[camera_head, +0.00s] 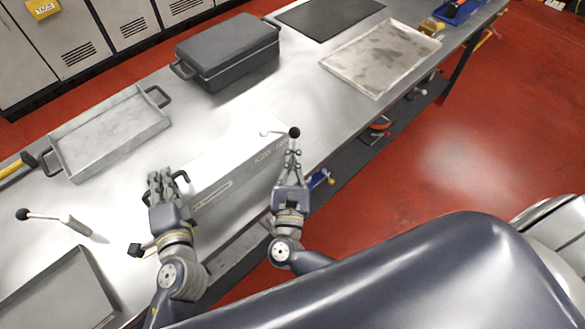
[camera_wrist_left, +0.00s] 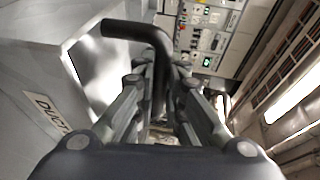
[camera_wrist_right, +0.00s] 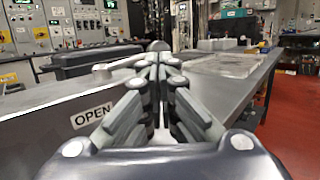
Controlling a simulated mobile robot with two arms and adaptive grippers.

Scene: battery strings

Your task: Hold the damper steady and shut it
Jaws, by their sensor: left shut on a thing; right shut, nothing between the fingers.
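The damper is a pale metal duct box (camera_head: 232,150) on the bench. My left gripper (camera_head: 160,180) is shut on the box's bent black handle (camera_wrist_left: 135,29). On top of the box is a lever (camera_wrist_right: 117,66) with a black knob (camera_head: 294,132). My right gripper (camera_head: 293,146) is shut and empty, its fingertips right at the knob. I cannot tell whether they touch it.
A dark lidded case (camera_head: 225,55), a shallow metal tray (camera_head: 110,135) and a worn pan (camera_head: 382,60) lie farther back on the bench. Another black-knobbed lever (camera_head: 50,217) and a tray (camera_head: 62,300) are at left. Red floor is open at right.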

